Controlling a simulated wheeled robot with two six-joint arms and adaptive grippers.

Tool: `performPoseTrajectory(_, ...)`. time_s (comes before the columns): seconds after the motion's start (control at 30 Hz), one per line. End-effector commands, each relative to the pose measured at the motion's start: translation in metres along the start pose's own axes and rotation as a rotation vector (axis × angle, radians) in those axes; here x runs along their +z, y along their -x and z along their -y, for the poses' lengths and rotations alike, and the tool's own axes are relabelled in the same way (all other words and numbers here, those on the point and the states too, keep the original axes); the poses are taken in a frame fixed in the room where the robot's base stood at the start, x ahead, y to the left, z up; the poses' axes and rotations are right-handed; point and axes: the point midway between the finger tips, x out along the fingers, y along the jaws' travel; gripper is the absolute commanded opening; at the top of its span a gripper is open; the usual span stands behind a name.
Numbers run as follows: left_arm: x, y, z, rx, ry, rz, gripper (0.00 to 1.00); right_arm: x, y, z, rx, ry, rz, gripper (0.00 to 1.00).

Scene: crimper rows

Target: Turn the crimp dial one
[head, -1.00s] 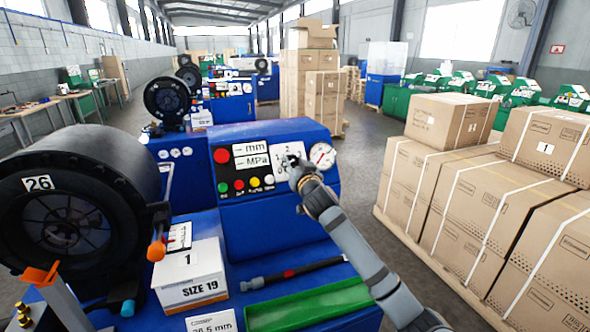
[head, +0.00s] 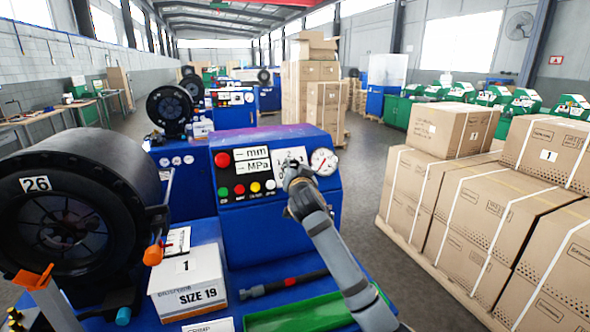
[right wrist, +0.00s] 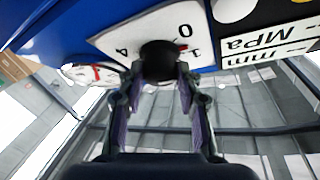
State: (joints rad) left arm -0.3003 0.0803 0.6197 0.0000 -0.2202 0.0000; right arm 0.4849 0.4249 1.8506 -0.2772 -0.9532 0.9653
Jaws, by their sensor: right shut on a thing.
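The crimp dial is a black knob (right wrist: 158,60) on a white numbered plate (right wrist: 122,35) on the front of the blue control box (head: 270,225). My right gripper (right wrist: 160,78) is shut on the knob, one finger on each side. A small red mark shows beside the knob, near the 1 on the plate. In the head view my right gripper (head: 290,178) covers the knob and part of the plate (head: 291,156). My left gripper is in neither view.
A pressure gauge (head: 323,161) sits just right of the dial. A red button (head: 222,160) and several small coloured buttons are to its left. A SIZE 19 box (head: 190,285), a black crimper head (head: 75,190) and a green tray (head: 310,312) stand nearby. Cartons (head: 480,215) fill the right.

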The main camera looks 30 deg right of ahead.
Motion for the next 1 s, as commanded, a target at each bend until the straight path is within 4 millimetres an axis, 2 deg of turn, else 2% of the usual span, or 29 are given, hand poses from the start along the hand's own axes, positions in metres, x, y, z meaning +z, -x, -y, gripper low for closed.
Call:
performPoseTrajectory(0.03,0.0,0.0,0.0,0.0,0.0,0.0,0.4,0.002,0.0,-0.001,0.002,-0.001,0.005,0.03)
performPoseTrajectory(0.07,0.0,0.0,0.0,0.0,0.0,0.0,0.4,0.002,0.0,-0.001,0.002,-0.001,0.005,0.39)
performPoseTrajectory(0.2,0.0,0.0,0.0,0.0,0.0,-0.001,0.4,0.002,0.0,-0.001,0.001,0.0,0.004,0.58)
performPoseTrajectory(0.57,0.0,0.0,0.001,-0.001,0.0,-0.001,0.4,0.001,0.004,0.0,-0.001,0.001,0.001,0.58)
performPoseTrajectory(0.67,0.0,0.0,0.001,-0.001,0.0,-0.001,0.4,0.001,0.02,0.0,-0.001,0.002,0.0,0.58)
performPoseTrajectory(1.0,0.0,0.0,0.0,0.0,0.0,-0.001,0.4,0.002,0.099,0.0,-0.002,0.0,0.003,0.58)
